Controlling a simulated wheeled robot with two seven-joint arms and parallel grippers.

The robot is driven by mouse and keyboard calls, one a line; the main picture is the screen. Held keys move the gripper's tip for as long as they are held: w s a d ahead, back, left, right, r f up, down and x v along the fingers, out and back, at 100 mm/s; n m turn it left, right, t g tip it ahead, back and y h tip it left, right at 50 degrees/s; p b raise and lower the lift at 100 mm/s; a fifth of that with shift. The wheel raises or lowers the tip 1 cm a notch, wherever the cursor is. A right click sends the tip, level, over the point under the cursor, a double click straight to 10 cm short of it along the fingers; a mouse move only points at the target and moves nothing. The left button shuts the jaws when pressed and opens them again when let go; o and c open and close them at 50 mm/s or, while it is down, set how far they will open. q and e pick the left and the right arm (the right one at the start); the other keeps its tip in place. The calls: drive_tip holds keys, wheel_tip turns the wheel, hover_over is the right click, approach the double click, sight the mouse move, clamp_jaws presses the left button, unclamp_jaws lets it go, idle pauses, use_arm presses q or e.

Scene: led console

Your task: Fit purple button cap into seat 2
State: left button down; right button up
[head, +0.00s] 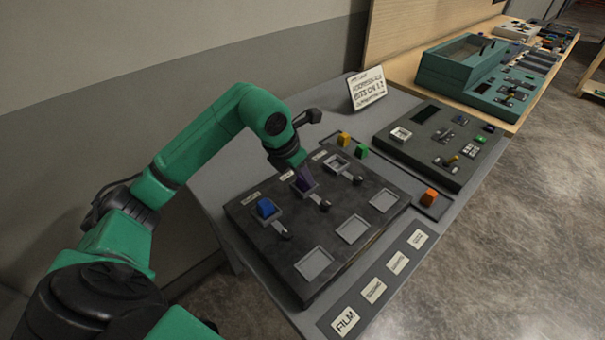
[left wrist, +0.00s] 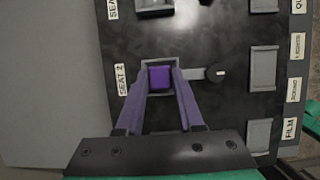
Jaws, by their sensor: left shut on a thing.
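The purple button cap (left wrist: 160,79) is between the two fingers of my left gripper (head: 302,182), which is shut on it. In the left wrist view the cap lies within the square outline of seat 2 (left wrist: 147,64), beside the label "SEAT 2". The fingers point down at the dark console (head: 320,222). I cannot tell how deep the cap sits, as the fingers hide its sides. In the head view the gripper covers most of the cap and seat. A small lever (left wrist: 215,73) is beside seat 2. My right gripper is not in view.
A blue cap (head: 266,208) sits in the neighbouring seat. Another seat (head: 337,163) lies beyond. Yellow (head: 344,138), green (head: 361,151) and orange (head: 429,197) caps are behind and right. Empty square recesses (head: 314,263) line the console's front. A sign (head: 367,88) stands behind.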

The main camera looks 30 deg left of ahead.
use_arm(q)
drive_tip(key=shift+c, duration=2.3)
unclamp_jaws()
drive_tip(key=shift+r, duration=0.1)
drive_tip(key=shift+s+r, duration=0.1)
drive_tip(key=shift+r, duration=0.2)
drive_tip(key=b+v, duration=0.1)
drive_tip(key=v, duration=1.2)
drive_tip(key=shift+s+r, duration=0.25)
drive_tip(key=shift+r, duration=0.1)
drive_tip(key=shift+a, duration=0.15)
